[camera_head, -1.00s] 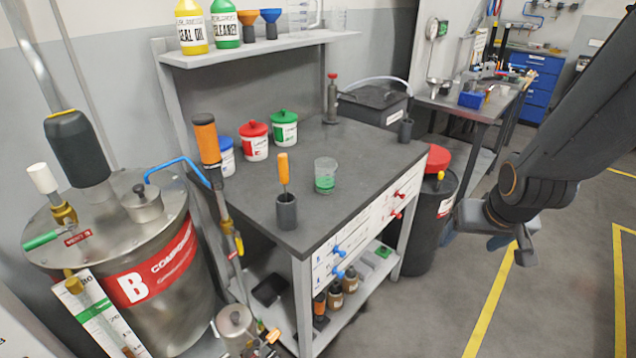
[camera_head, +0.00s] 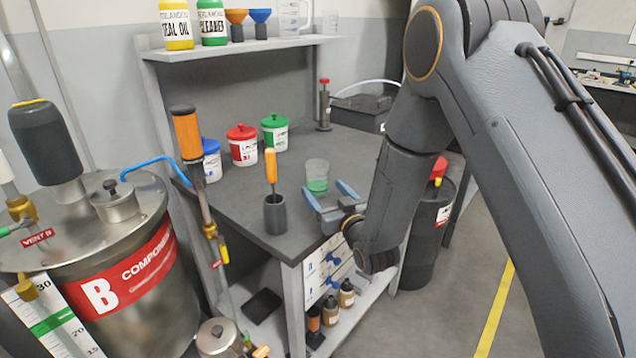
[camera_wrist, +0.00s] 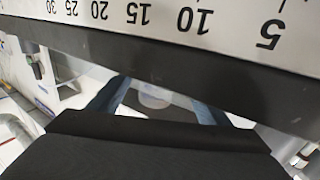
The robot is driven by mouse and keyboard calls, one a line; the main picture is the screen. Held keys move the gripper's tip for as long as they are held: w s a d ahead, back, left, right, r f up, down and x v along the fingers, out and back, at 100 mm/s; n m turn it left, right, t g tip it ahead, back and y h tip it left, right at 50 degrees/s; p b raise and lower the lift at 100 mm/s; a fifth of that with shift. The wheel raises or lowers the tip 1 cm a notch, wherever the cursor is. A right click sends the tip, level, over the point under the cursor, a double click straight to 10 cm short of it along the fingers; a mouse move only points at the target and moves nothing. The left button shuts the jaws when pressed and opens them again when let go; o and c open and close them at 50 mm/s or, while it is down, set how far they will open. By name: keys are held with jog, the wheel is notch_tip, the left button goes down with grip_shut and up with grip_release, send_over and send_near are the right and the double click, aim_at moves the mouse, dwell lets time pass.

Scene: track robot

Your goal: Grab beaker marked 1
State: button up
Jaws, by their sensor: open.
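A clear beaker (camera_head: 317,174) with green liquid in its bottom stands upright on the dark workbench (camera_head: 238,192), near its front right part. I cannot read a number on it. My gripper (camera_head: 329,194) is open, with its two blue fingers spread toward the beaker from the front right. The fingers are low over the bench and look close to the beaker; I cannot tell whether they touch it. In the wrist view a pale round shape, likely the beaker (camera_wrist: 155,98), shows between the fingers.
A grey holder (camera_head: 276,215) with an orange-handled tool stands left of my gripper. Red (camera_head: 242,150), green (camera_head: 274,135) and blue-lidded (camera_head: 211,162) tubs stand behind. A metal tank (camera_head: 150,290) is at the left. The bench's front edge lies beneath my gripper.

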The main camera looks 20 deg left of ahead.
aim_at(322, 185)
jog(key=p+x, duration=0.1)
jog(key=x, duration=0.4)
jog(key=shift+w+a+r+p, duration=0.15)
jog(key=shift+w+r+p, duration=0.05)
jog(key=shift+w+p, duration=0.2)
jog(key=shift+c, duration=0.3)
jog(key=c, duration=1.1)
